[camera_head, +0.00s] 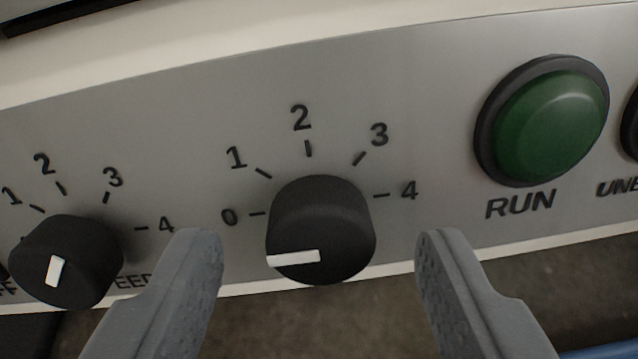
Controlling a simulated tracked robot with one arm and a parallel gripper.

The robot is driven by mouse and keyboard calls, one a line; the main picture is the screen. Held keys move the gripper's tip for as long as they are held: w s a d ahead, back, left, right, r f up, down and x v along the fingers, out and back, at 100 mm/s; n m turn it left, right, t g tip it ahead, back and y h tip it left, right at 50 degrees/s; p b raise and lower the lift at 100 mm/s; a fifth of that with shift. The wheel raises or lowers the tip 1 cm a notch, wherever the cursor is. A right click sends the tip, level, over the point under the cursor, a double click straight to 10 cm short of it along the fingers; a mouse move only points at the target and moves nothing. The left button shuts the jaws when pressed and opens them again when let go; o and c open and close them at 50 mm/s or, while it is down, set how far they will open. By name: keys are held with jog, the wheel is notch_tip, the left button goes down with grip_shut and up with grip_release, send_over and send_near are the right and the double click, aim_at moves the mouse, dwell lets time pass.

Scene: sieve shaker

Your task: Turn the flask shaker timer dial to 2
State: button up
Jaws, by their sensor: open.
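The dial in the middle of the panel is a black round knob (320,215) with a white pointer mark. The mark points left, toward the 0 of its printed scale, which runs 0 to 4 with 2 (300,117) at the top. The knob's own label is hidden or out of view. My gripper (318,246) is open, with one grey finger on each side of this knob. Gaps show in the picture between both fingers and the knob, and nothing is held.
A second black knob (75,255), with a partly hidden label ending in "EED", stands left of the left finger. A green RUN button (548,115) is at right, beside a cut-off dark control labelled "UNE". The grey panel (420,90) above the scale is bare.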

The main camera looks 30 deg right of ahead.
jog(key=shift+x, duration=1)
jog(key=c, duration=1)
jog(key=shift+o, duration=0.2)
jog(key=shift+a, duration=0.1)
